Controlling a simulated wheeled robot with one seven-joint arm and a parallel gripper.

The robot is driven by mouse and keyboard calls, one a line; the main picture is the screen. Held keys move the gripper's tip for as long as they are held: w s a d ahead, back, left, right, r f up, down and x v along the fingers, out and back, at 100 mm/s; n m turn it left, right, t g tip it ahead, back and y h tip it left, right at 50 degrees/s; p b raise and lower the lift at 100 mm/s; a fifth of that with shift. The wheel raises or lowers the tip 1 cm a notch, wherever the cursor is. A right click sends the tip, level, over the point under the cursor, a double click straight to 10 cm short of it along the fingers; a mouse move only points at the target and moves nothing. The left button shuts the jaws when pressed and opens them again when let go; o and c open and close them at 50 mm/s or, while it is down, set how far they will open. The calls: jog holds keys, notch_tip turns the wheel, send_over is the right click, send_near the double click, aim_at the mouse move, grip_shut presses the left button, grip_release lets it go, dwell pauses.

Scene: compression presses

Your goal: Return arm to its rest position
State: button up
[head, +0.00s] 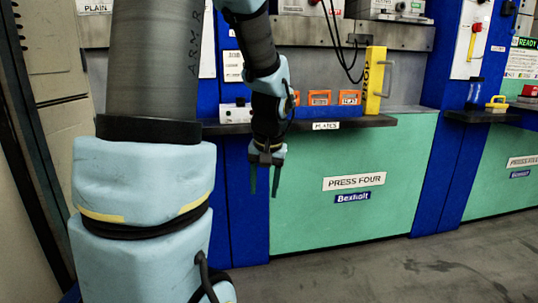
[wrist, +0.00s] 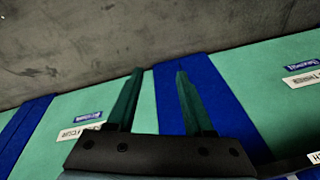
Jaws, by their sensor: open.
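My gripper (head: 264,180) hangs down in the head view, in front of the blue post left of the green press panel (head: 310,222) labelled PRESS FOUR. Its two dark green fingers are apart, with nothing between them. In the wrist view my gripper (wrist: 157,95) also shows open and empty, with green and blue panels and the grey floor (wrist: 100,45) beyond it. My arm comes down from the top of the head view, bent, with light blue joint covers.
A dark shelf (head: 385,121) above the panel holds a yellow block (head: 374,80) and several orange-framed pieces (head: 320,98). Black cables (head: 343,50) hang above it. Another press (head: 505,170) stands at right. The floor (head: 420,265) in front is clear.

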jog(key=s+a+f+g+h, duration=0.1)
jog(key=s+a+f, duration=0.15)
jog(key=s, duration=0.25)
jog(key=s+a+f, duration=0.1)
jog(key=s+a, duration=0.2)
jog(key=s, duration=0.1)
notch_tip(320, 180, up, 28)
jog(key=p, duration=2.8)
jog(key=shift+s+n, duration=0.25)
jog(key=shift+n, duration=0.05)
jog(key=shift+f, duration=0.1)
